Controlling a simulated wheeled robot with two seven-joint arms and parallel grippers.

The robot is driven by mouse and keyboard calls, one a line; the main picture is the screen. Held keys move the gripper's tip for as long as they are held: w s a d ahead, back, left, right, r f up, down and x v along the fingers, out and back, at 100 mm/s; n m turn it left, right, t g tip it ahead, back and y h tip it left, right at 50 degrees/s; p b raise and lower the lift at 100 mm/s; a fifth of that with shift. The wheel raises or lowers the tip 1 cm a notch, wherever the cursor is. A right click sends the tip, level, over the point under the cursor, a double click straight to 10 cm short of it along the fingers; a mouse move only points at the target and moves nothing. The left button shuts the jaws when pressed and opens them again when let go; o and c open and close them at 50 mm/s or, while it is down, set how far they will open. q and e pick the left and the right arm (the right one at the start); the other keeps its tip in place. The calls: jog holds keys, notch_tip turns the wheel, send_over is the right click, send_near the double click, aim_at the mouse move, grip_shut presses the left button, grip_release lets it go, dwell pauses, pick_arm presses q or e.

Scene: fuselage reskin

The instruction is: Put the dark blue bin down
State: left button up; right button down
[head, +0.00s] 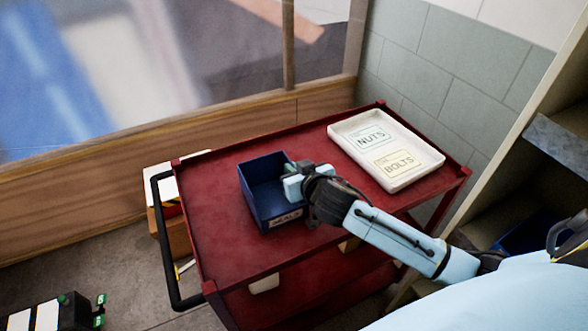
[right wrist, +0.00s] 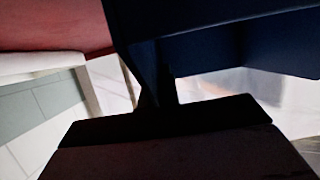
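The dark blue bin (head: 262,190) is upright at the middle of the red cart's top, with a pale label on its front. It looks empty. I cannot tell whether its base touches the cart top. My right gripper (head: 292,184) is at the bin's right wall and looks shut on it; the arm hides part of that side. In the right wrist view the bin (right wrist: 225,40) fills the upper right, against the dark gripper (right wrist: 160,95). My left gripper (head: 99,309) shows at the lower left, away from the cart, its green-marked fingers apart and empty.
The red cart (head: 215,235) has a raised rim and a black handle (head: 164,250) at left. A white tray (head: 425,172) labelled NUTS and BOLTS stands right of the bin. The cart top left of the bin is clear. Shelves (head: 560,150) stand at right.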

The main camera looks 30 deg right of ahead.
jog(key=c, duration=1.6)
grip_release()
jog(key=shift+f, duration=0.1)
jog(key=shift+c, duration=0.2)
jog(key=shift+r, duration=0.25)
jog(key=p+v, duration=0.1)
jog(key=v, duration=1.1)
jog(key=shift+s+f, duration=0.1)
jog(key=shift+f, duration=0.1)
